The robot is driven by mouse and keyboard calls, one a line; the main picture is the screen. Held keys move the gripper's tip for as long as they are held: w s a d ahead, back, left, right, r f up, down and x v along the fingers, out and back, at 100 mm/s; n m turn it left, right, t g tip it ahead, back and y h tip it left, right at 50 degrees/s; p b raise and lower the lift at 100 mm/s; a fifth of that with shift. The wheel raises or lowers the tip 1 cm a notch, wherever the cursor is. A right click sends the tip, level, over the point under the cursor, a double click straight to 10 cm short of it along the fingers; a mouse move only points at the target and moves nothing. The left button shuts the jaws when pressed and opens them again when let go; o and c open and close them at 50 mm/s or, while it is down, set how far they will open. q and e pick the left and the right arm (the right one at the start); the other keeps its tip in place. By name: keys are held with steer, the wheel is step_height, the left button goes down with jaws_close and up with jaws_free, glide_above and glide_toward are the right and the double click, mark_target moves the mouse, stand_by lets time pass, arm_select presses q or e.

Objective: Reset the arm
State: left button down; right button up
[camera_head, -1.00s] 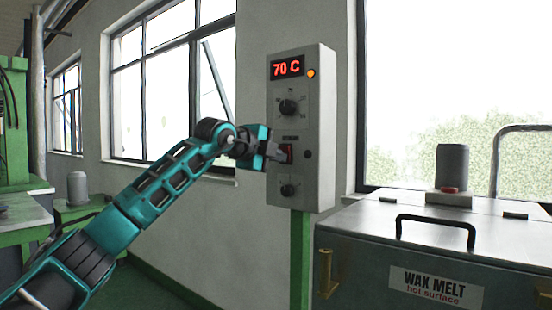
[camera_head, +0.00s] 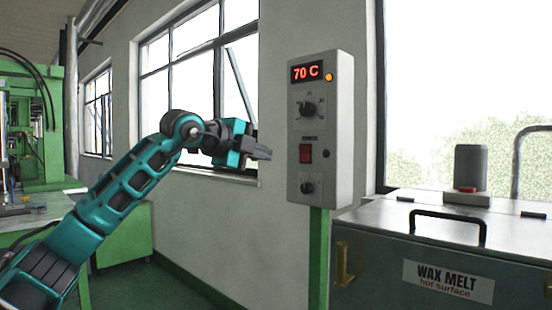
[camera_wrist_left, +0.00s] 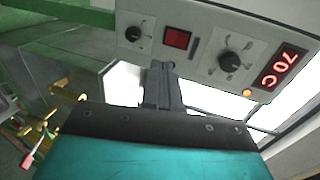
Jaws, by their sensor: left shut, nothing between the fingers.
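My left arm reaches in from the left in the head view. Its left gripper (camera_head: 266,153) is shut and empty, to the left of the grey control box (camera_head: 344,130) and apart from it. The box has a red display (camera_head: 307,71) reading 70 C, a lit orange lamp (camera_head: 329,77), an upper knob (camera_head: 307,110), a red switch (camera_head: 306,153) and a lower knob (camera_head: 307,187). In the left wrist view the shut fingers (camera_wrist_left: 161,70) point toward the box, and the red switch (camera_wrist_left: 177,39) is uncovered. My right gripper does not show.
A wax melt tank (camera_head: 450,250) with a black lid handle (camera_head: 448,214) stands at the right. A green post (camera_head: 318,255) holds the box up. Green machinery (camera_head: 40,130) is at the far left. Windows line the wall, and the space around the gripper looks free.

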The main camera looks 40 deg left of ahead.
arm_select(q)
steer(key=shift+s, duration=0.65)
